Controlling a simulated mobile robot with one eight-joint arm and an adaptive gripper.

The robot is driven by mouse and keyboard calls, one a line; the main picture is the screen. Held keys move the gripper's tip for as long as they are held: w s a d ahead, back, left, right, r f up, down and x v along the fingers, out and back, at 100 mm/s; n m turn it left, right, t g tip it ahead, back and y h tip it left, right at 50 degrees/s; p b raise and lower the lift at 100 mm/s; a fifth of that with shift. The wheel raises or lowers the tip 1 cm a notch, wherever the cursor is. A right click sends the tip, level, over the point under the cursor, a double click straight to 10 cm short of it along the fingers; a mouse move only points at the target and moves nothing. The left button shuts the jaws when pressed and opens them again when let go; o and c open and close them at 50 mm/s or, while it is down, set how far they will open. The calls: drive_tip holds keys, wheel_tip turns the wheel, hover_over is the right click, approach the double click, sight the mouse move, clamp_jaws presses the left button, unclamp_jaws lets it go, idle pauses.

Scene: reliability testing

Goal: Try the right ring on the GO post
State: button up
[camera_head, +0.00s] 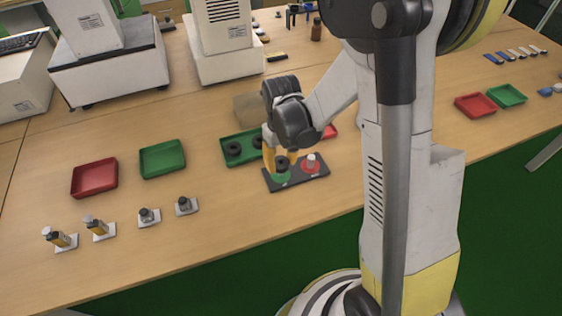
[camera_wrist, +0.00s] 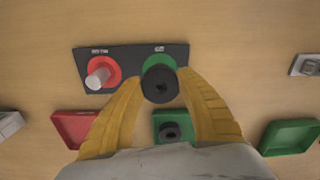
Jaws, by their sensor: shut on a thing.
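My gripper (camera_head: 280,160) is shut on a black ring (camera_head: 282,163), its yellow fingers on either side. In the wrist view the held ring (camera_wrist: 160,84) is over the green GO disc (camera_wrist: 153,62) of the dark gauge board (camera_wrist: 125,84). The ring hides the GO post, so I cannot tell whether it is around the post or above it. The pale post (camera_wrist: 98,78) on the red disc (camera_wrist: 108,66) stands bare to the left. Another black ring (camera_head: 234,149) lies in the green tray (camera_head: 229,162) behind the board.
A red tray (camera_head: 330,131) is partly hidden behind my gripper. A cardboard-coloured block (camera_head: 245,108) stands behind the green tray. At left are an empty red tray (camera_head: 95,177), a green tray (camera_head: 162,158) and several small plated parts (camera_head: 98,227). Bare table lies in front of the board.

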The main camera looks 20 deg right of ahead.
drive_tip(key=shift+r, duration=0.1)
idle(0.3)
drive_tip(key=shift+r+p, duration=1.1)
drive_tip(key=shift+r, duration=0.4)
